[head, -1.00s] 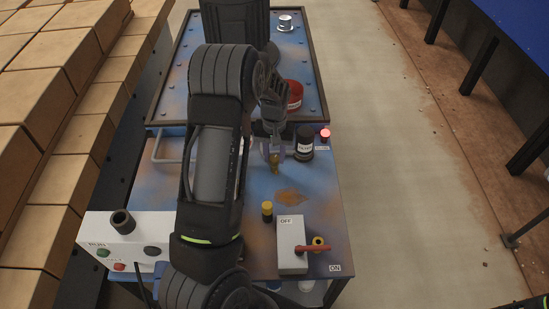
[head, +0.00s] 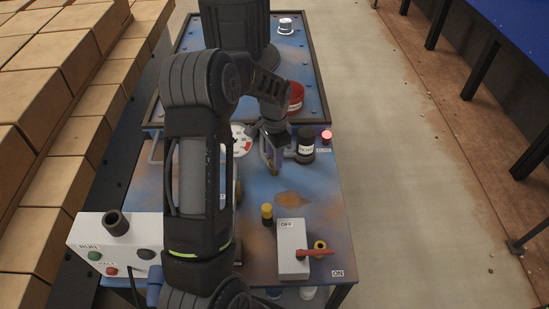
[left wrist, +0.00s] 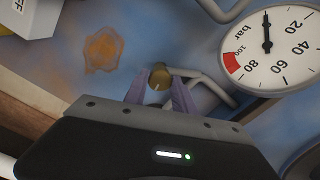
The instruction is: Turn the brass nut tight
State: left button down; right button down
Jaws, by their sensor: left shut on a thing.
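The brass nut (left wrist: 160,76) shows in the left wrist view as a round brass piece between the two fingers. My left gripper (left wrist: 160,83) is shut on it, with one finger on each side. In the head view the left gripper (head: 270,168) points down over the blue panel top, and its fingers hide most of the nut. Whatever the nut sits on is hidden too. My right gripper is in neither view.
A round pressure gauge (left wrist: 268,48) lies close to the gripper. A yellow-topped post (head: 267,213) and a switch box with a red lever (head: 315,253) are nearer me.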

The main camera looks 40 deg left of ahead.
pick_arm(q)
jog(key=shift+m, duration=1.1)
jog(key=c, duration=1)
grip_release()
jog(key=shift+c, duration=0.2)
jog(key=shift+r, duration=3.9)
